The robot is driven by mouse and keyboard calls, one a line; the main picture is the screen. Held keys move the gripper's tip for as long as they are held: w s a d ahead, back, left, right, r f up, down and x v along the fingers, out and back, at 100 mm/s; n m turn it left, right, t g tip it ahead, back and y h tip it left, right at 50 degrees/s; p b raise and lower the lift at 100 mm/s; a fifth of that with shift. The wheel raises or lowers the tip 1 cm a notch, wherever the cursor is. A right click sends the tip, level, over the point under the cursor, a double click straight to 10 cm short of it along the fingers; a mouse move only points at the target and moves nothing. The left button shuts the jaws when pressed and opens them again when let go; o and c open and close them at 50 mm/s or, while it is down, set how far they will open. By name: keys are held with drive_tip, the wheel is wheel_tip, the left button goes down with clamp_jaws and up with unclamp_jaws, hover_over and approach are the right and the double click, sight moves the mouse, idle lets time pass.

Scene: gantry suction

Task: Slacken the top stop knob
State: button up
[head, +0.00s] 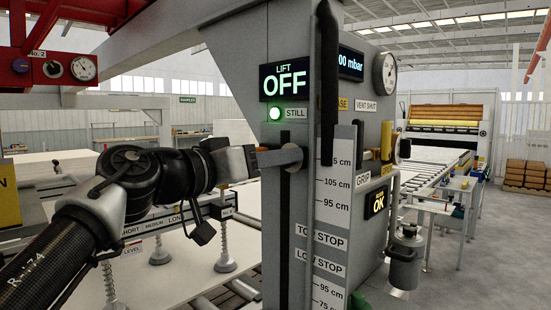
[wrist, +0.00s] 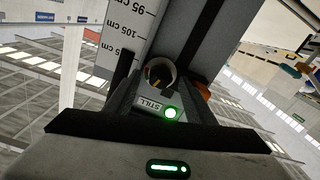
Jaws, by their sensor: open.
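My gripper (head: 278,157) reaches from the left to the dark vertical slot (head: 284,210) in the grey column, just below the STILL label. In the wrist view my gripper (wrist: 160,82) is open, one dark finger on each side. A pale, rounded, ring-like part (wrist: 161,70) lies between or just beyond the fingertips. It may be the top stop knob, but I cannot tell for sure. Whether the fingers touch it is unclear. The TOP STOP label (head: 321,237) is lower on the column, above the LOW STOP label (head: 320,262).
A white centimetre scale (head: 333,190) runs beside the slot. The lift display (head: 285,81) reads OFF, with a green lamp (head: 275,113) lit by STILL. A dark vertical bar (head: 327,80) stands right of the display. Suction cups (head: 225,250) hang below left, over pale boards.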

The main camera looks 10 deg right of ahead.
drive_tip(key=shift+c, duration=0.2)
drive_tip(key=c, duration=1)
drive_tip(key=shift+f+n+b, duration=0.1)
drive_tip(key=shift+n+b, duration=0.25)
drive_tip(key=shift+n, duration=0.05)
drive_tip(key=shift+n+b, duration=1.2)
drive_tip(key=shift+n, duration=1.7)
